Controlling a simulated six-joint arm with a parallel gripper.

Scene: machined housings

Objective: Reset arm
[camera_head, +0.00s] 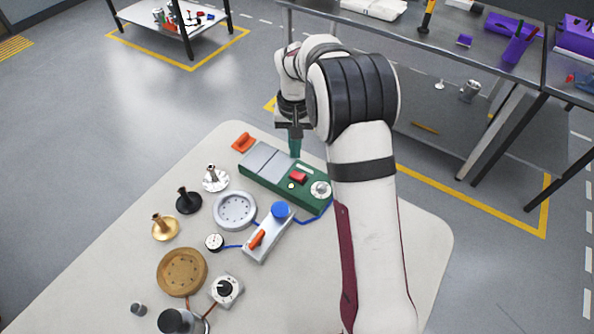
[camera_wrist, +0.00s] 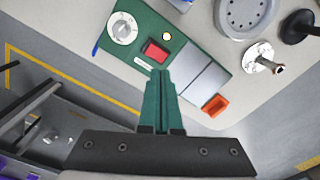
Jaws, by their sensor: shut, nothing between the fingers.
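My gripper (camera_head: 295,147) points down at the far edge of the pale table, next to the green panel (camera_head: 309,193). Its green fingers are shut with nothing between them, as the wrist view (camera_wrist: 158,75) also shows. The green panel carries a red button (camera_head: 298,177), a silver dial (camera_head: 320,190) and grey plates (camera_head: 262,160). In the wrist view the fingertips appear over the panel's edge, near the red button (camera_wrist: 155,51). My arm hides part of the table's right side.
An orange block (camera_head: 243,142) lies beyond the panel. Left and in front are a grey ring housing (camera_head: 234,210), a blue-knobbed box (camera_head: 268,239), a brass disc (camera_head: 182,271) and flanged parts (camera_head: 188,201). A metal bench (camera_head: 440,50) stands behind. The table's left side is mostly bare.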

